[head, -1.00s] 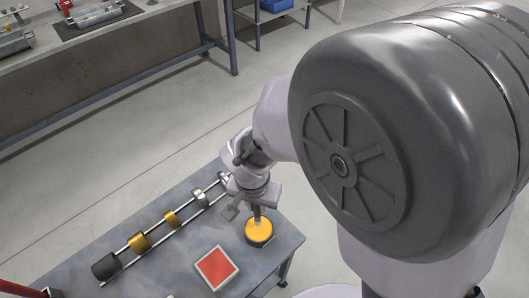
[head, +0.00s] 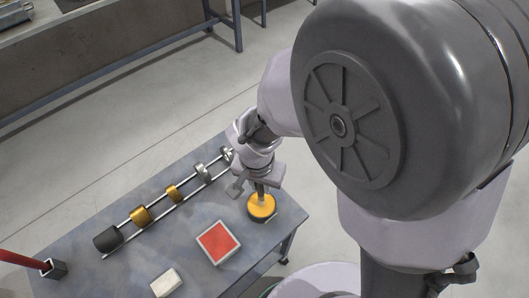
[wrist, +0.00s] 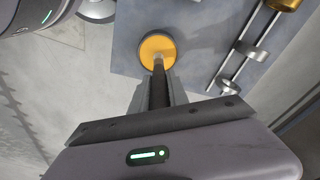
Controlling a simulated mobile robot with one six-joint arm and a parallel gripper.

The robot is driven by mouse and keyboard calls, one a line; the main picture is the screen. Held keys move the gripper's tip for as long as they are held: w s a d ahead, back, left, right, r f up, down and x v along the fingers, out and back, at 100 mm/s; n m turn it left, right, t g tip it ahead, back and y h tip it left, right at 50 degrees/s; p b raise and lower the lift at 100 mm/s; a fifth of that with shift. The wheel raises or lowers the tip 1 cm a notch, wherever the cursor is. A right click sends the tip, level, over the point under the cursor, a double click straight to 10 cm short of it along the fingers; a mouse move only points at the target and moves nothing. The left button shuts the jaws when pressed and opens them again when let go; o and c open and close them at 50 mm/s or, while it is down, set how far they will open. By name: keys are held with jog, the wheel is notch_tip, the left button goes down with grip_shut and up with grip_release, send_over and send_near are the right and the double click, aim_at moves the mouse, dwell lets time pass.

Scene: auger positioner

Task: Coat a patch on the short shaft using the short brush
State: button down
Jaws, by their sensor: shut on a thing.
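My gripper (head: 261,182) is shut on a dark upright handle, which I take to be the short brush (wrist: 159,85). It points down at a round pot with a yellow-orange top (head: 261,205) near the table's right corner; the pot also shows in the wrist view (wrist: 158,50). The brush's lower end meets the yellow surface, and its bristles cannot be made out. A grey cylindrical part (head: 14,14), possibly a shaft, lies on the back bench at the top left, cut by the frame edge. I cannot tell which shaft is the short one.
Two rails with black, gold and grey rings (head: 140,215) run along the table's far side. A red pad in a pale frame (head: 218,242), a white block (head: 166,282) and a red rod (head: 20,260) by a dark square holder (head: 56,268) are nearby. Open floor separates table and back bench.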

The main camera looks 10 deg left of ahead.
jog(key=shift+f+b, duration=0.5)
jog(key=shift+b, duration=0.2)
dwell(1.3)
notch_tip(320, 180, up, 7)
jog(key=p, duration=0.5)
dwell(0.6)
